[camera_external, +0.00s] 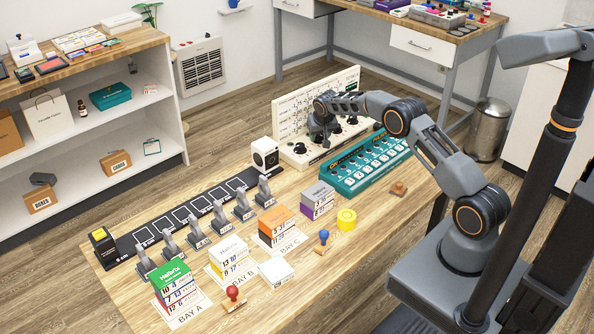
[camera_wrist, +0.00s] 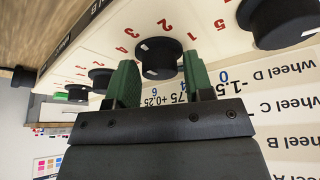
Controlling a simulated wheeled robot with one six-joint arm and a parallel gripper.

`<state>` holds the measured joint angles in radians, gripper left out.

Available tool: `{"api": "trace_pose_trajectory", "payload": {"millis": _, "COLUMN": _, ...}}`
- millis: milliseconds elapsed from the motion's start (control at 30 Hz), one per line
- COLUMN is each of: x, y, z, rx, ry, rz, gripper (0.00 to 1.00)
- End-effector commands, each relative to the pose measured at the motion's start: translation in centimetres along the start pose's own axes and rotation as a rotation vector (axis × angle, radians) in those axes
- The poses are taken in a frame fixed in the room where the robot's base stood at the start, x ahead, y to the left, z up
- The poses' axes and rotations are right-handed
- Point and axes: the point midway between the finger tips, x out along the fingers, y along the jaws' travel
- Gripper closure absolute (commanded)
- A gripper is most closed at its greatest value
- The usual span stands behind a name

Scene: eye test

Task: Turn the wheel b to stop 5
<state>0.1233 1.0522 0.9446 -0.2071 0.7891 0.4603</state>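A pale wheel panel (camera_external: 292,162) stands at the back of the table, with black knobs and a printed upright board. In the wrist view a black wheel (camera_wrist: 158,54) with white marks sits between my green fingertips. I cannot read this wheel's own letter.
Neighbouring wheels stand close by, one at the right (camera_wrist: 275,22) and one at the left (camera_wrist: 100,77). A teal panel (camera_external: 358,180) with several buttons lies in front.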

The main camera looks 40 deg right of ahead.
Motion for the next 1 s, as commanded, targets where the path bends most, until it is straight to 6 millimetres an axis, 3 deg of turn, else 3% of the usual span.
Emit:
{"api": "trace_pose_trajectory", "payload": {"millis": 367, "x": -0.02, "y": -0.02, "z": 0.01, "rx": 0.000, "ry": 0.000, "rz": 0.000, "gripper": 0.88}}
{"api": "trace_pose_trajectory", "payload": {"millis": 667, "x": 0.05, "y": 0.07, "z": 0.02, "rx": -0.047, "ry": 0.001, "rz": -0.019, "gripper": 0.88}}
{"api": "trace_pose_trajectory", "payload": {"millis": 1000, "x": 0.17, "y": 0.31, "z": 0.00, "rx": -0.285, "ry": 0.007, "rz": -0.119, "gripper": 0.88}}
